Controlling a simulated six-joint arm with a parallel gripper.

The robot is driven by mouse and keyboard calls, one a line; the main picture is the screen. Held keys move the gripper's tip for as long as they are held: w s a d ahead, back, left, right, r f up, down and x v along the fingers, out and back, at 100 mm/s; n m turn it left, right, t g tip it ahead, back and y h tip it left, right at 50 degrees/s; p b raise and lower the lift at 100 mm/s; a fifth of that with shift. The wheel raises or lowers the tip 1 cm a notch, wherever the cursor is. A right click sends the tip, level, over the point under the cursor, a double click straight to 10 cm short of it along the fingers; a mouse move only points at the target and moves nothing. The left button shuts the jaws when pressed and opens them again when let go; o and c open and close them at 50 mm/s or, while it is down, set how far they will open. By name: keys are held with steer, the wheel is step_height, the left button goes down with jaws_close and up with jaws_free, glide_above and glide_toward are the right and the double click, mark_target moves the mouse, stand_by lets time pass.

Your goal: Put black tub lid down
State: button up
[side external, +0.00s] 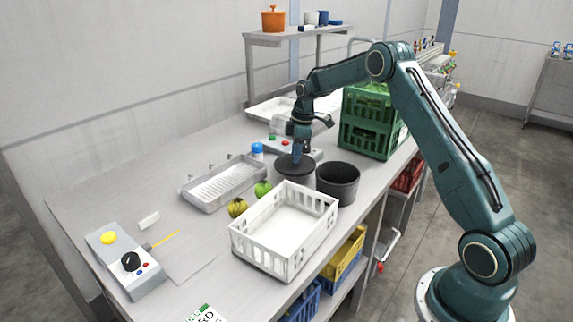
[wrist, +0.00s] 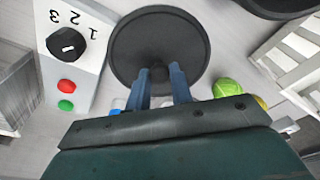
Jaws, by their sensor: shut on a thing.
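The black tub lid (wrist: 140,45) is a round dark disc with a centre knob. My gripper (wrist: 160,76) is shut on that knob in the wrist view. In the side view the lid (side external: 290,160) is level under my gripper (side external: 297,153), with a dark body directly below it; whether it touches that body I cannot tell. An open black tub (side external: 338,185) stands just to the right, with no lid on it. Its dark edge also shows at the top of the wrist view (wrist: 268,5).
A white crate (side external: 284,232), green and yellow round produce (side external: 263,188), and a metal tray (side external: 222,185) are close by. A control box with a dial (wrist: 75,45) is beside the lid. Green crates (side external: 368,123) stand behind.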

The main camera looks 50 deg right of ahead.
mark_target(301, 163)
steer(key=shift+f, duration=0.45)
steer(key=o, duration=0.9)
steer(key=shift+o, duration=0.2)
steer(key=shift+r, duration=0.1)
step_height(301, 163, up, 13)
steer(key=s+d, duration=0.1)
steer(key=shift+s+d, duration=0.15)
stand_by(0.5)
